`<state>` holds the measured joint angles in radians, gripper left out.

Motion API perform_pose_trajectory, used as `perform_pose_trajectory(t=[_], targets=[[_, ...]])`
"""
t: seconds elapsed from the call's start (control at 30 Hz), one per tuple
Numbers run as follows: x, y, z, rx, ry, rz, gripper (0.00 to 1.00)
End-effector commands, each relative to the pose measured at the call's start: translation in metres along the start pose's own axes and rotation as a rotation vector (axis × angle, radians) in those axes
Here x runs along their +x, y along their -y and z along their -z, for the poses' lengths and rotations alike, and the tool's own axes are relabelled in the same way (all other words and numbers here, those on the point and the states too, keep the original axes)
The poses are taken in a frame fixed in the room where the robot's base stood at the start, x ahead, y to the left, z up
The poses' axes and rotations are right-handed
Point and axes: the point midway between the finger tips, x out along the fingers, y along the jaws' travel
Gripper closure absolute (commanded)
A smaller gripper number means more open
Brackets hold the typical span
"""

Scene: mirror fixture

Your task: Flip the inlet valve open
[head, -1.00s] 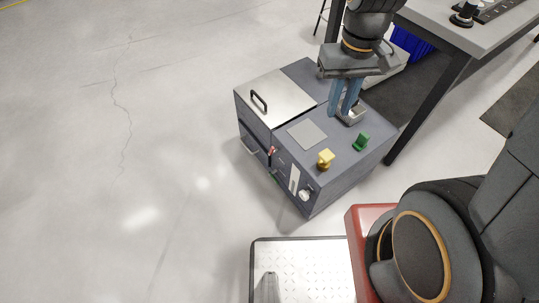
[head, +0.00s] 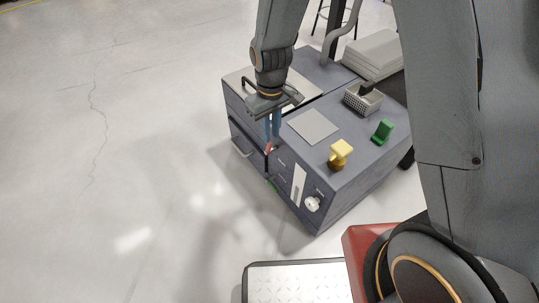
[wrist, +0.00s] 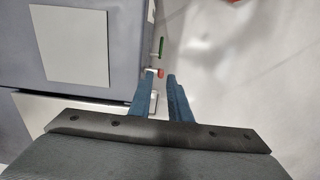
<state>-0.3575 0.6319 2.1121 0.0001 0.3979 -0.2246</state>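A small red-tipped lever (head: 268,149) sits on the front face of the grey machine (head: 350,190), near its top edge. It also shows in the wrist view (wrist: 160,73), just beyond the fingertips. A green lever (head: 271,186) is lower on the same face and shows in the wrist view (wrist: 162,46). No readable label tells which lever is the inlet valve. My gripper (head: 272,138) points down at the front edge by the red lever. In the wrist view its blue fingers (wrist: 160,77) are apart with nothing held between them.
A white dial (head: 312,203) is on the front. The floor (head: 150,200) in front is clear.

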Motion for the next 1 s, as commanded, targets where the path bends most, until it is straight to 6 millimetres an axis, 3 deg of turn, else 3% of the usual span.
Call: perform_pose_trajectory(t=[0.6, 1.0], targets=[[0.078, 0.002, 0.005, -0.012, 0.0, 0.0, 0.83], [0.088, 0.002, 0.005, -0.012, 0.0, 0.0, 0.83]])
